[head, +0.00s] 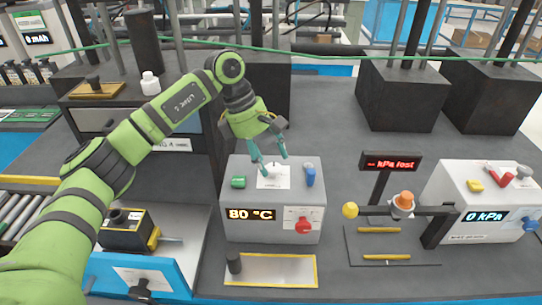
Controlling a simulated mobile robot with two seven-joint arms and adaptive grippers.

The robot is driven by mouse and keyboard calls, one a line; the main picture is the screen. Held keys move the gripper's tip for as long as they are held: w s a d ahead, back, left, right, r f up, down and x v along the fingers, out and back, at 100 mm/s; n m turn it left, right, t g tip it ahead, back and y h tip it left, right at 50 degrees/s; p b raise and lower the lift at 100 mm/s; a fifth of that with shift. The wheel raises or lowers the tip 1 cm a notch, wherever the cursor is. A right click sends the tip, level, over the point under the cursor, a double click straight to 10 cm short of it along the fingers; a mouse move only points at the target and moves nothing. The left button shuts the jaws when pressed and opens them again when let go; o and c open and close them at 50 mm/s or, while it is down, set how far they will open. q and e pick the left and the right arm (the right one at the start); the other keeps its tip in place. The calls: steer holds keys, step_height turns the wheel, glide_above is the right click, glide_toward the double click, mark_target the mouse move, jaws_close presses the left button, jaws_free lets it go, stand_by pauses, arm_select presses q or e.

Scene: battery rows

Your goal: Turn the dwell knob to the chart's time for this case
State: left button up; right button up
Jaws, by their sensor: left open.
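A grey box (260,205) stands on the table and shows "80 °C" on its front display (251,214). A red knob (303,226) sits on a white dial plate on its front. On its top are a green knob (238,183), a blue knob (310,176) and a white plate (273,181) between them. I cannot tell which knob is the dwell knob; its markings are too small to read. My left gripper (271,165) is open, pointing down over the white plate, its fingers partly covering it. I cannot tell whether they touch anything. My right gripper is not in view.
A yellow-edged tray (271,283) lies in front of the box. To the right stand a post with a "kPa lost" display (391,163) and a second box reading "0 kPa" (487,216). A blue-framed drawer (102,272) is at front left. Dark blocks (402,95) stand behind.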

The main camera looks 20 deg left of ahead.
arm_select(q)
steer(key=shift+w+d+f, duration=0.1)
steer(key=shift+d+f, duration=0.15)
steer(key=shift+f, duration=0.3)
steer(key=shift+w+d+f, duration=0.1)
steer(key=shift+f, duration=0.35)
steer(key=c, duration=1.1)
steer(key=shift+c, duration=0.3)
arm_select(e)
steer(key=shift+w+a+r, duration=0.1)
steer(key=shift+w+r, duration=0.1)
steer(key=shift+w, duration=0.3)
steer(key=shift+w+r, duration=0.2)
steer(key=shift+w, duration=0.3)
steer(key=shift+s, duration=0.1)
